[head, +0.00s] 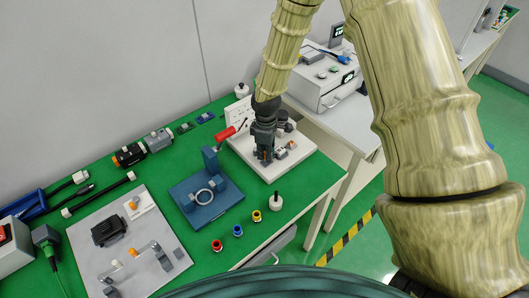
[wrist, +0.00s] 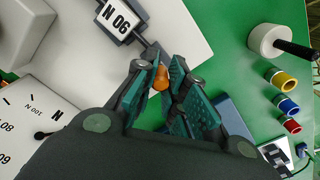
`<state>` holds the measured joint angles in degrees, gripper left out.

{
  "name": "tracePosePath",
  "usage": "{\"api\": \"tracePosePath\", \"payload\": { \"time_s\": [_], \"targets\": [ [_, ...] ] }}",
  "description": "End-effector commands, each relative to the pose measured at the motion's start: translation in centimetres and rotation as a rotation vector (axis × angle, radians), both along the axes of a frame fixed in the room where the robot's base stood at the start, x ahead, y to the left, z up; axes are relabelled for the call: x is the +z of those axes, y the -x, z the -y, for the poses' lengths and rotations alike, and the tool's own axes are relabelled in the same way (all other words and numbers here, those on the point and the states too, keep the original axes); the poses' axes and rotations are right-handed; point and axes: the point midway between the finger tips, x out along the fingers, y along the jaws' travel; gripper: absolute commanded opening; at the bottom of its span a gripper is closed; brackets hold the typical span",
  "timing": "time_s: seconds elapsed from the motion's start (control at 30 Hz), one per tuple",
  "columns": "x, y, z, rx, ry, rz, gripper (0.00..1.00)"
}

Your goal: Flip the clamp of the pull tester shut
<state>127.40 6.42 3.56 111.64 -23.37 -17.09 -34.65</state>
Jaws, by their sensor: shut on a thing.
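The pull tester appears to be the device on the white base plate (head: 270,178) at the middle right of the bench; its dark body with an "N 06" label (wrist: 120,18) shows at the top of the wrist view. A grey bar runs from that body toward my fingers, with an orange knob (wrist: 161,78) at its end. My gripper (head: 264,153) points down over the plate. In the wrist view its fingers (wrist: 161,72) are shut on the orange knob. The jaws hide much of the clamp, and I cannot tell the lever's exact angle.
A blue fixture (head: 183,188) with a metal ring stands left of the plate, near a red handle (head: 225,134). Several small coloured cylinders and a black-handled white piece (head: 276,201) stand in front. A white instrument box (head: 322,86) is behind right.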

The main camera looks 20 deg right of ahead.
Motion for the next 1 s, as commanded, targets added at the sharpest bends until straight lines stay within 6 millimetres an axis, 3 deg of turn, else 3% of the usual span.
{"api": "tracePosePath", "payload": {
  "time_s": [0.4,0.43,0.57,1.0],
  "targets": [
    [-0.01,0.04,0.27,0.006,0.002,-0.002,0.0],
    [-0.01,0.03,0.28,0.006,0.002,-0.002,0.15],
    [0.0,0.02,0.23,0.006,0.002,-0.001,0.37],
    [0.68,-0.1,0.1,0.007,0.001,0.001,0.37]
  ]
}}
